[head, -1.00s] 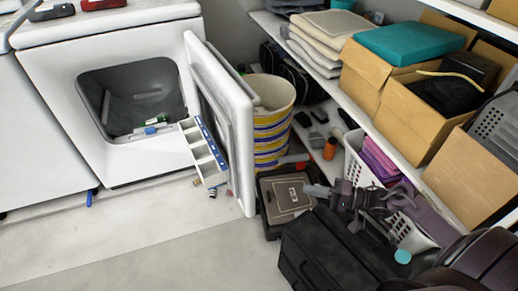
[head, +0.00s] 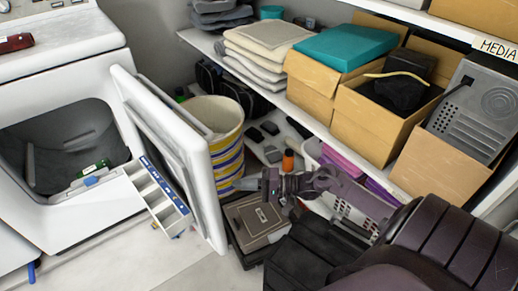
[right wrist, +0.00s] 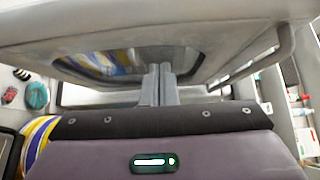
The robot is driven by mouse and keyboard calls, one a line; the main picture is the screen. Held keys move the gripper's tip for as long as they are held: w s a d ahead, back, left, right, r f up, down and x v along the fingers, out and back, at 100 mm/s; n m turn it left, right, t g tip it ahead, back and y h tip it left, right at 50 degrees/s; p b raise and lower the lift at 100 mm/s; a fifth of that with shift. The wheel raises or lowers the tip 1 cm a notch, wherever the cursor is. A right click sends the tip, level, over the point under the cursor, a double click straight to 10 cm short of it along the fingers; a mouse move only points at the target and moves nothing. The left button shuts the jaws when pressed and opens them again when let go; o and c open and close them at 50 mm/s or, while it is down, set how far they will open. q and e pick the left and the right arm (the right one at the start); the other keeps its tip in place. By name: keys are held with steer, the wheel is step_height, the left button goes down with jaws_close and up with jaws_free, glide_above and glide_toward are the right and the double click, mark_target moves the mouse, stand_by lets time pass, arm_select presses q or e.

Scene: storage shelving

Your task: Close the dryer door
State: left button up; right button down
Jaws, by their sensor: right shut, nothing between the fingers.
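The white dryer door (head: 212,195) stands wide open, hinged at the right of the dryer's dark opening (head: 60,145). My right gripper (head: 243,184) is shut and empty, to the right of the door's outer side, with its fingers towards the door. In the right wrist view the shut fingers (right wrist: 160,82) point at a large pale panel (right wrist: 120,35), seemingly the door, close ahead. I cannot tell whether they touch it. My left gripper is not in view.
A white compartment tray (head: 157,192) stands by the door's inner side. A yellow-striped bin (head: 225,145) stands behind the door. Black cases (head: 305,250) and a white basket (head: 340,208) crowd the right. Shelves (head: 275,98) line the wall.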

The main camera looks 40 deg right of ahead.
steer(key=shift+w+a, duration=0.2)
steer(key=shift+a, duration=1.1)
steer(key=shift+w+a, duration=0.15)
steer(key=shift+a, duration=1.1)
steer(key=shift+a, duration=0.15)
